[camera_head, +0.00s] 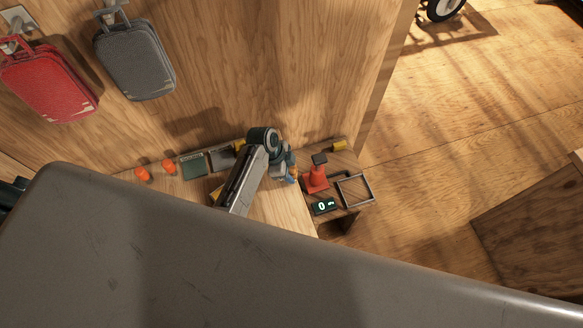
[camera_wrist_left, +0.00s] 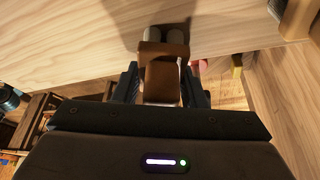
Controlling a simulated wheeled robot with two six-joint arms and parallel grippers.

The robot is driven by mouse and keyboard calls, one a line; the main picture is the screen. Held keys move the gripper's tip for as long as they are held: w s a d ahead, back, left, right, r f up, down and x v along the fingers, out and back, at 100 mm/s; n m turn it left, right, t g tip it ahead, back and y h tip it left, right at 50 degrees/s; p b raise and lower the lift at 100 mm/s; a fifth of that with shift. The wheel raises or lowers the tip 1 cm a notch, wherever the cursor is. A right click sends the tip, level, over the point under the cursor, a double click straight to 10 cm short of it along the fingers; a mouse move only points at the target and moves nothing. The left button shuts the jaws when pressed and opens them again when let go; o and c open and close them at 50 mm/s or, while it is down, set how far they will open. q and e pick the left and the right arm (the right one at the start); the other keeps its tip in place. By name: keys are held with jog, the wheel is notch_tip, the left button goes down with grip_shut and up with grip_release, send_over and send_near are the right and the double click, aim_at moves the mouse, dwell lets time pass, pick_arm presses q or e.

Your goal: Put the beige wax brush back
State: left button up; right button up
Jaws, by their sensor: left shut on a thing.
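My left gripper (camera_head: 290,172) is over the right part of the wooden bench, left of a red stand. In the left wrist view, my left gripper (camera_wrist_left: 161,82) is shut on a brown, block-like thing, apparently the wax brush (camera_wrist_left: 162,78). A wider brown part and two pale rounded ends show beyond the fingers. Its beige colour is not clear in this light. In the head view the brush is too small and covered to make out. My right gripper is in neither view.
A wooden wall (camera_head: 230,70) rises behind, with a red suitcase (camera_head: 48,82) and a grey suitcase (camera_head: 135,60).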

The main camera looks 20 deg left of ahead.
pick_arm(q)
jog(key=shift+s+r, duration=0.1)
jog(key=shift+s, duration=0.1)
jog(key=shift+s+a, duration=0.1)
jog(key=shift+s, duration=0.1)
jog(key=o, duration=0.9)
jog(key=shift+w, duration=0.1)
jog(key=shift+o, duration=0.2)
jog(key=shift+f, duration=0.2)
jog(key=shift+r, duration=0.4)
jog(key=shift+a+r, duration=0.2)
jog(key=b+v, duration=0.2)
jog(key=v, duration=0.9)
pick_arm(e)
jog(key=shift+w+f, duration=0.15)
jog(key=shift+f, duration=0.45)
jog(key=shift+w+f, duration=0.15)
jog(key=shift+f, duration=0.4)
pick_arm(q)
jog(key=shift+r, duration=0.1)
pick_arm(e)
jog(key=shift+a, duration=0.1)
